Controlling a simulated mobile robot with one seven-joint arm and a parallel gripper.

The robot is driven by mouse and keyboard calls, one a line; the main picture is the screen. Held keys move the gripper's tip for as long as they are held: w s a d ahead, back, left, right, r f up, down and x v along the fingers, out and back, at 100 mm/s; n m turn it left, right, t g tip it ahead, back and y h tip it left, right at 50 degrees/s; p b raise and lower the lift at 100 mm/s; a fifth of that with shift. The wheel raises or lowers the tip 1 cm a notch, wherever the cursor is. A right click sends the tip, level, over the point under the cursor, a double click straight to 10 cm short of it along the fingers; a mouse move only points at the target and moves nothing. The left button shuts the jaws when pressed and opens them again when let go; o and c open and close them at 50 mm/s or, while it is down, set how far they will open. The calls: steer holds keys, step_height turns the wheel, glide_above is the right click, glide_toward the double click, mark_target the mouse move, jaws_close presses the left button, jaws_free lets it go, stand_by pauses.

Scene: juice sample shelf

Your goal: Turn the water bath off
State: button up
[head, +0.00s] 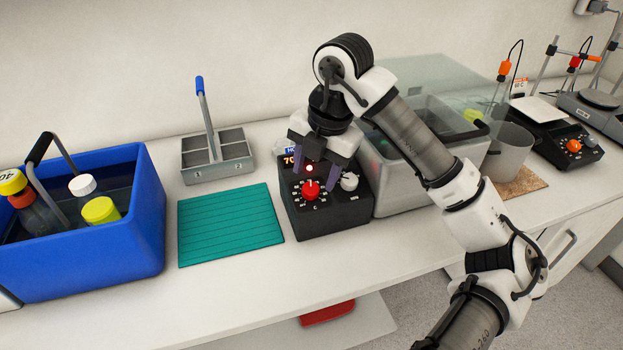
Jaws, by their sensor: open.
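The water bath (400,190) is a grey-white tank with a clear lid, right of centre on the bench. Its black control unit (325,222) stands at its left side. A red dial (311,190) with a ring of marks is on the sloped face, with a pale grey knob (349,181) to its right. A small red light (309,168) glows above the dial, beside an orange display partly hidden by my gripper. My gripper (316,181) is open, pointing down at the control face, its fingers either side of the red dial. Whether they touch it I cannot tell.
A blue tub (150,220) with capped bottles stands at left. A teal mat (230,225) lies left of the control unit, with a grey metal carrier (217,172) behind it. A grey beaker (508,150) and black instrument (560,140) stand at right. The front bench strip is clear.

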mark_target(311, 189)
steer(key=shift+p+x, duration=0.3)
steer(key=shift+x, duration=1.8)
steer(key=c, duration=1)
